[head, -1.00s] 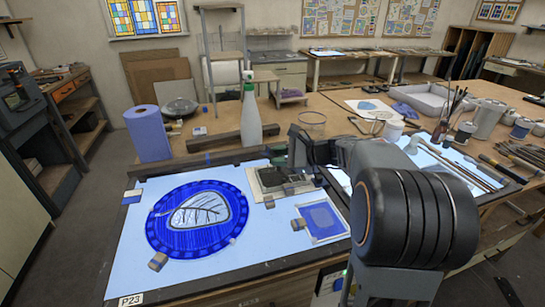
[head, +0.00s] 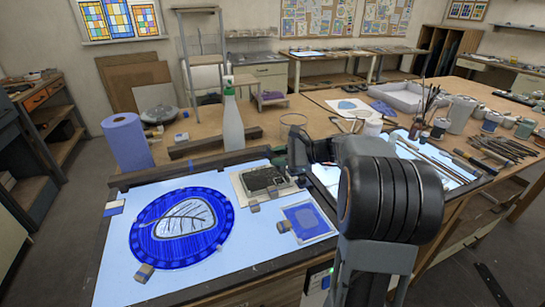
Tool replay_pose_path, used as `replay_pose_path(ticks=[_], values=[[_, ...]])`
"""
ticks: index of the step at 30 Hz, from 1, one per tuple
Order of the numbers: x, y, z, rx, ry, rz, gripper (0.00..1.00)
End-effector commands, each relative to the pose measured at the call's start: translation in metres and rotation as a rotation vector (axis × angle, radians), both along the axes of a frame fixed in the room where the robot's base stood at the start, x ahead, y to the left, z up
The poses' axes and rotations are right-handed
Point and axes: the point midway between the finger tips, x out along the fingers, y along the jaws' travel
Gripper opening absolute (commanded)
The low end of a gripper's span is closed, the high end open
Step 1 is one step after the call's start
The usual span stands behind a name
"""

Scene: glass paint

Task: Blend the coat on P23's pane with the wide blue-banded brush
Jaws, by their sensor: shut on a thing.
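The pane (head: 172,240) is a round blue-painted piece with a clear leaf shape and dark veins in its middle. It lies flat on the lit table (head: 120,268) at the left, with small tabs at its edge. No P23 label shows now. I cannot make out a blue-banded brush.
A small blue sample plate (head: 305,222) and a grey-black palette tile (head: 263,180) lie right of the pane. A dark wooden bar (head: 200,145), a spray bottle (head: 232,125) and a blue roll (head: 127,142) stand behind.

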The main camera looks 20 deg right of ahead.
Motion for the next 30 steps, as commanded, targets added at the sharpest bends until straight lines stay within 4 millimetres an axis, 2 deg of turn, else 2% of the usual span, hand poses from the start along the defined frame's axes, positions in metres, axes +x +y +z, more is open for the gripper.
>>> replay_pose_path(ticks=[5,17,30], values=[[0.000,-0.009,0.000,0.001,0.000,-0.001,0.00],[0.003,-0.009,0.013,0.001,0.000,0.001,0.00],[0.045,-0.006,0.013,0.002,0.001,0.000,0.00]])
